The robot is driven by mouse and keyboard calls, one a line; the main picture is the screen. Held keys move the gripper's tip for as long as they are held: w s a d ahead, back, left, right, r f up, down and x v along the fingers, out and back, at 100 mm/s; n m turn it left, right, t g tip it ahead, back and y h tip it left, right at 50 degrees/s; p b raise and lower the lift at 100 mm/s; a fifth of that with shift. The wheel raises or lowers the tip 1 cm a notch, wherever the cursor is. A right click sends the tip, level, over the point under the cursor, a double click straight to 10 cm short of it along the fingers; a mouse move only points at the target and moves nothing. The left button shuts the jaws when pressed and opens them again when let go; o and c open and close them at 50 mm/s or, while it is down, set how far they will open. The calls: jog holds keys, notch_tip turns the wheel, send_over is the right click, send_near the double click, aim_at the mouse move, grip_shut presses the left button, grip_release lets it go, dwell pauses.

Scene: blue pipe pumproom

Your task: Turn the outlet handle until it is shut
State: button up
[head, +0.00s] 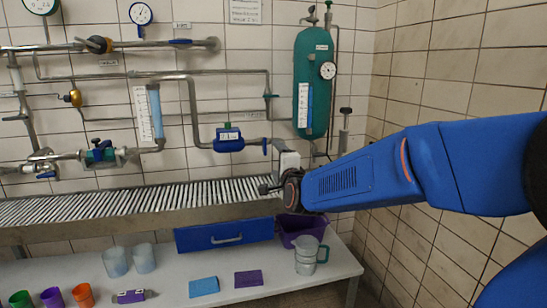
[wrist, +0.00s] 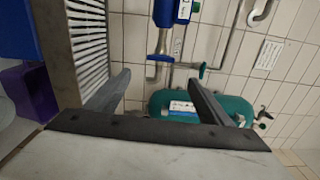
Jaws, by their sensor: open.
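A small blue handle (head: 265,146) sits on the pipe just right of the blue meter (head: 229,138), left of the green tank (head: 313,85). It may be the outlet handle, but I cannot read a label that says so. In the wrist view, turned on its side, the meter (wrist: 171,12) is at the top, and a small blue handle (wrist: 177,47) shows beside the pipe below it. My gripper (wrist: 160,77) is open and empty, its two fingers apart, with the pipe end beyond the gap. It touches no handle that I can see. In the head view its fingers are hard to make out.
A slatted conveyor (head: 130,203) runs under the pipes, close to my gripper. Below are a white table (head: 170,284) with cups, a jug (head: 307,256) and a purple bin (head: 300,228). A teal valve (head: 270,96) sits above the blue handle. Tiled wall closes the right side.

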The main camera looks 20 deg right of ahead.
jog(key=shift+s, duration=1.05)
jog(key=s+d+f+n+g, duration=0.2)
jog(key=s+f+n+g, duration=0.2)
jog(key=s, duration=0.9)
jog(key=s+d+f+n+g, duration=0.2)
jog(key=s+f+n+g, duration=0.2)
jog(key=s, duration=0.9)
jog(key=s+d+f+n+g, duration=0.2)
jog(key=s+f+n+g, duration=0.3)
jog(key=s+f+n, duration=0.4)
jog(key=s+n, duration=0.1)
jog(key=s, duration=0.2)
jog(key=shift+s+d+f, duration=0.2)
jog(key=shift+s+f, duration=0.15)
jog(key=shift+s, duration=0.05)
